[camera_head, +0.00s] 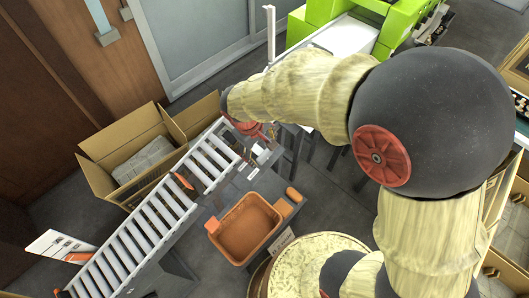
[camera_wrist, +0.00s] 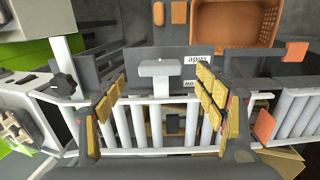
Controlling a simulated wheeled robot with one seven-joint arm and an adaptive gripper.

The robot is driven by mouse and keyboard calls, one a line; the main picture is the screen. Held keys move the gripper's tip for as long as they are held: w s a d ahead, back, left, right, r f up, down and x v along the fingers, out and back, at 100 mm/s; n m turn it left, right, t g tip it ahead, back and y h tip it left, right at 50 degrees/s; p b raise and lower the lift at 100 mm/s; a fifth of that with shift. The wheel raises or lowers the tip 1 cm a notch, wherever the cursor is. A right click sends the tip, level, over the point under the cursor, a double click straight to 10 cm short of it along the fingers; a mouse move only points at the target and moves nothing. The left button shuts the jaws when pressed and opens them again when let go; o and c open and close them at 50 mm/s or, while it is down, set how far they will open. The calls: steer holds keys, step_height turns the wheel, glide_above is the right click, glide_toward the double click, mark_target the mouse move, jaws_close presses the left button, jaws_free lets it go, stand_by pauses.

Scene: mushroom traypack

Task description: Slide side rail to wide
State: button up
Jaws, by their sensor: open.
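My gripper (camera_wrist: 161,106) is open in the wrist view, its yellow-padded fingers spread to left and right over the white roller conveyor (camera_wrist: 135,128). A pale T-shaped handle (camera_wrist: 162,72), which looks like part of the side rail, stands between the fingers, nearer the top; I see no finger touching it. Beside it, a dark plate carries an upside-down "wide" label (camera_wrist: 197,60) and a second, partly hidden label (camera_wrist: 193,84) below that. In the head view my gripper end is over the conveyor's upper end (camera_head: 213,150), mostly hidden by my arm.
An orange crate (camera_head: 245,228) stands beside the conveyor. An open cardboard box (camera_head: 150,157) is on its other side. A green machine (camera_head: 318,18) is at the back. A black knob (camera_wrist: 63,84) sits left of my gripper, and an orange block (camera_wrist: 265,126) right.

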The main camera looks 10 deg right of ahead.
steer(key=shift+v, duration=2.4)
steer(key=s+d+r+m+t+y, duration=0.1)
steer(key=s+d+r+m+t, duration=0.1)
steer(key=s+d+r, duration=0.3)
steer(key=s+d+r+m+t+y, duration=0.1)
steer(key=s+d+r+m, duration=0.3)
steer(key=s+r, duration=0.6)
steer(key=shift+d+r+m+t, duration=0.4)
steer(key=shift+d+r+t, duration=0.15)
steer(key=shift+d, duration=0.1)
steer(key=shift+c, duration=0.3)
stand_by(0.3)
